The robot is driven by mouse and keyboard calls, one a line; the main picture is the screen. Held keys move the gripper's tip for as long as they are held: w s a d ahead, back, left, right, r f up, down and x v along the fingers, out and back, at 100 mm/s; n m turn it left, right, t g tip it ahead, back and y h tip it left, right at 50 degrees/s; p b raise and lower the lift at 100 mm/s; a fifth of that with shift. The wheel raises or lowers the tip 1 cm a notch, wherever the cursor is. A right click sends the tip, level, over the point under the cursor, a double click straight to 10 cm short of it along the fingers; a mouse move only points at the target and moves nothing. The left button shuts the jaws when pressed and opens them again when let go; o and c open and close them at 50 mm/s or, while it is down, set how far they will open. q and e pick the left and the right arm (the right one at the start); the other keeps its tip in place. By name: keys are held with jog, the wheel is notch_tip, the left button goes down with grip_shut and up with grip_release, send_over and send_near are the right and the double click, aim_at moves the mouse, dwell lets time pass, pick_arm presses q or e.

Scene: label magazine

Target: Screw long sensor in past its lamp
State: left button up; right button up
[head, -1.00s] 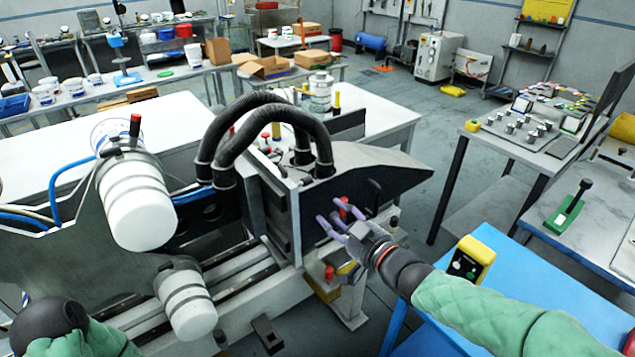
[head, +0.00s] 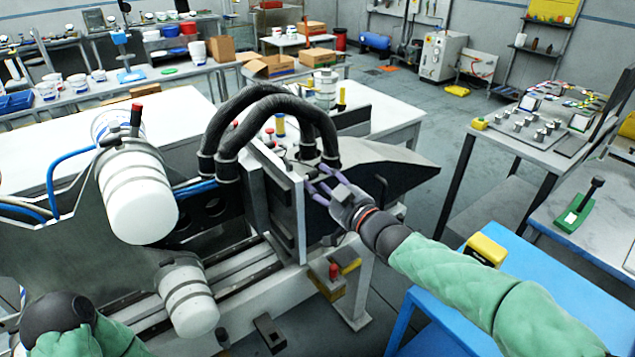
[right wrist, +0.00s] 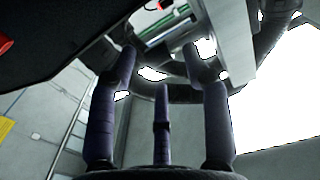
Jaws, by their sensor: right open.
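My right gripper (head: 318,187) is in front of the grey machine head (head: 285,205), close to the foot of the black hoses. Its purple fingers are spread, and the right wrist view (right wrist: 165,75) shows nothing held between them. I cannot make out a long sensor or its lamp for certain. A small red-topped part (head: 333,271) stands on the machine below the gripper. A red part (right wrist: 5,43) shows at the left edge of the right wrist view. My left arm shows at the lower left, but its gripper does not.
Thick black hoses (head: 272,97) arch over the machine head. A dark sloped cover (head: 385,170) juts out to its right. A blue table (head: 450,310) lies below my right forearm. Open floor shows beyond the cover.

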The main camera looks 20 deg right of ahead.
jog(key=shift+x, duration=0.9)
grip_shut()
jog(key=r+g+p, duration=0.1)
jog(key=p, duration=0.5)
jog(key=shift+g+h, duration=0.3)
jog(key=shift+g, duration=0.1)
jog(key=shift+w+p, duration=0.1)
jog(key=shift+p, duration=0.75)
jog(key=shift+c, duration=0.9)
grip_release()
jog(key=shift+o, duration=0.9)
jog(key=shift+f+g, duration=0.15)
jog(key=shift+g, duration=0.15)
